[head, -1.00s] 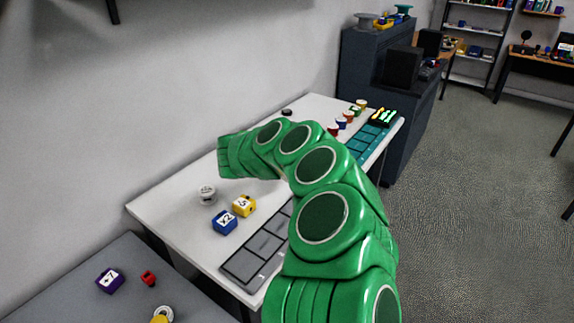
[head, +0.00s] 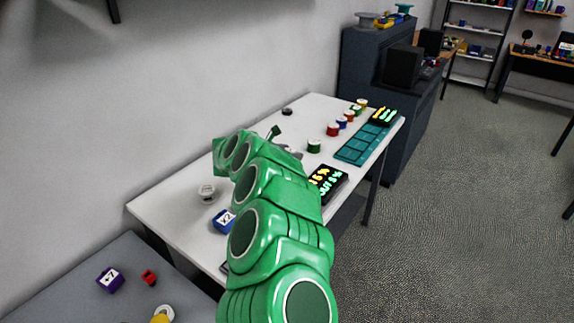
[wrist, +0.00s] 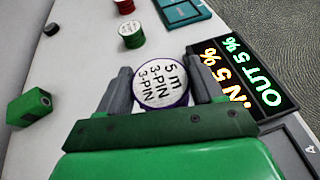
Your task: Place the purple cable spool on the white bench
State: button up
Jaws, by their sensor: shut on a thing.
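The purple cable spool (wrist: 160,82) has a white top reading "5 m 3-PIN 3-PIN" and a thin purple rim. My gripper (wrist: 160,88) is shut on it, with one dark finger on each side. The white bench (head: 165,200) runs along the wall, and its bare top also shows in the wrist view (wrist: 75,75). The spool is over the bench top; I cannot tell whether it touches it. In the head view my green arm hides the spool.
A lit display (head: 327,183) stands right of the spool. Green (head: 314,146) and red (head: 333,129) spools and a teal tray (head: 362,143) are farther along. A green box (wrist: 30,107) is at the wrist view's left.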

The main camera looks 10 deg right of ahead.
jog(key=shift+w+f, duration=0.9)
jog(key=shift+f, duration=0.2)
jog(key=shift+w+f, duration=0.9)
jog(key=shift+f, duration=0.15)
jog(key=shift+w+f, duration=0.25)
jog(key=shift+f, duration=1.55)
jog(key=shift+f, duration=0.1)
jog(key=o, duration=1.1)
